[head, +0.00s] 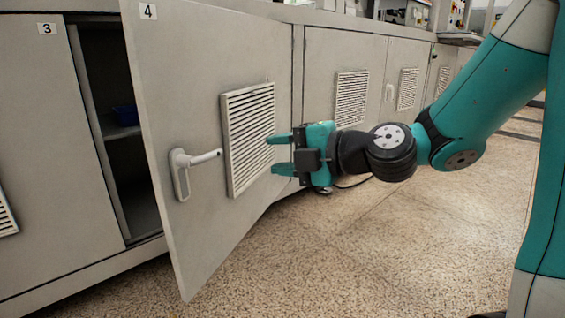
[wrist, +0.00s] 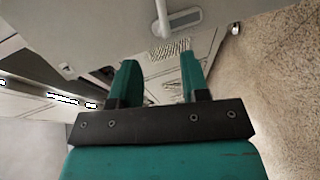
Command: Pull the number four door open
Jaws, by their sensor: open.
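The number four door (head: 200,60) stands ajar in the head view, swung outward, with a dark cabinet interior showing to its left. A light lever handle (head: 190,165) sits low on its free-edge side, and a louvred vent (head: 248,135) is beside it. My gripper (head: 275,153) is open and empty to the right of the handle, its fingers pointing left in front of the vent. Whether the fingertips touch the door cannot be told. In the wrist view my gripper (wrist: 157,78) shows two parted green fingers, with the handle (wrist: 172,22) beyond them.
The number three door (head: 45,150) is shut at the left. A shelf inside the cabinet (head: 118,132) holds a dark blue item (head: 125,115). More vented doors (head: 350,70) line the right. The speckled floor (head: 370,260) in front is clear.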

